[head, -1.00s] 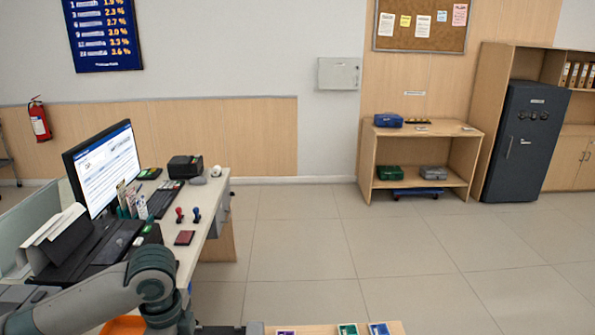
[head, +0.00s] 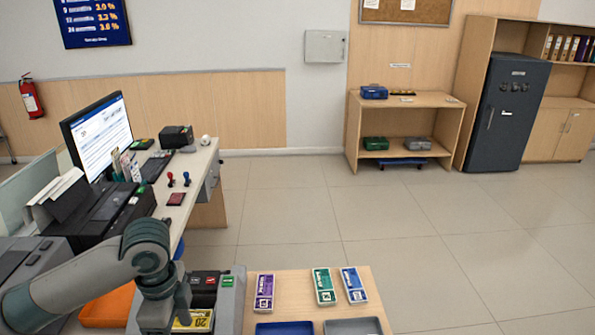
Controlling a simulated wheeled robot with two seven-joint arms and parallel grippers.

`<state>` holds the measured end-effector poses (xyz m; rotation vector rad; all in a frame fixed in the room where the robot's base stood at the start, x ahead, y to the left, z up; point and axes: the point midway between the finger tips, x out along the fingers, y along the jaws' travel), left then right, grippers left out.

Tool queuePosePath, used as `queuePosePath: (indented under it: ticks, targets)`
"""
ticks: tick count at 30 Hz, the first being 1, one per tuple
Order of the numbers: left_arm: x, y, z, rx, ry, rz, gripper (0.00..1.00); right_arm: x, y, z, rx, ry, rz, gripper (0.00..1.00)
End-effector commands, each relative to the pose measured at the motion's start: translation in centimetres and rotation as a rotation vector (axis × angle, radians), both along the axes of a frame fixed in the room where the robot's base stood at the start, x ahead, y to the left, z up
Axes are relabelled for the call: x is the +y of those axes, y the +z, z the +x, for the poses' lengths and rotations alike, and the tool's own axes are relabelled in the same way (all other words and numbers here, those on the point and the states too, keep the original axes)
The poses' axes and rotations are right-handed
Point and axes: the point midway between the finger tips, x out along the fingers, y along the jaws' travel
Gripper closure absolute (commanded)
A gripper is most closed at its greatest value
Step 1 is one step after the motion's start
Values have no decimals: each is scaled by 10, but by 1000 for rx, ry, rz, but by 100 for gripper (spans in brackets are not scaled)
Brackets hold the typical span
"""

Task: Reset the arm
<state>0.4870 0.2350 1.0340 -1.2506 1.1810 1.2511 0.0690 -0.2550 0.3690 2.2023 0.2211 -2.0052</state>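My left arm comes in from the left edge in the head view and bends down at a dark grey-green joint. My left gripper (head: 158,312) points down at the bottom edge, over a grey device. Its fingertips are not clear, so I cannot tell whether it is open or shut. A yellow item marked 20 (head: 196,321) shows just right of it; I cannot tell whether they touch. My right arm and gripper are not in view.
A wooden surface at the bottom holds a purple pack (head: 264,292), a green pack (head: 324,286), a blue pack (head: 355,285), a blue tray (head: 284,328) and a grey tray (head: 353,327). An orange tray (head: 107,306) lies left. A monitor (head: 97,135) stands on the desk. The floor beyond is clear.

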Motion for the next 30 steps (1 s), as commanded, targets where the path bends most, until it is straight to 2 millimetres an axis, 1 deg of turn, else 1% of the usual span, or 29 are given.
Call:
queuePosePath:
  ticks: [5,11,17,23,30]
  targets:
    - [-8,-8,-2,-8,7,-19,35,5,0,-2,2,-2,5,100]
    - [-20,-18,-5,-19,18,-45,35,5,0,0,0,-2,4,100]
    - [-37,-33,-10,-37,41,-88,35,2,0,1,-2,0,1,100]
    - [-61,-54,-20,-61,90,-156,35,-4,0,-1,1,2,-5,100]
    - [-98,-88,-41,-99,228,-283,35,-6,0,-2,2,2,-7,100]
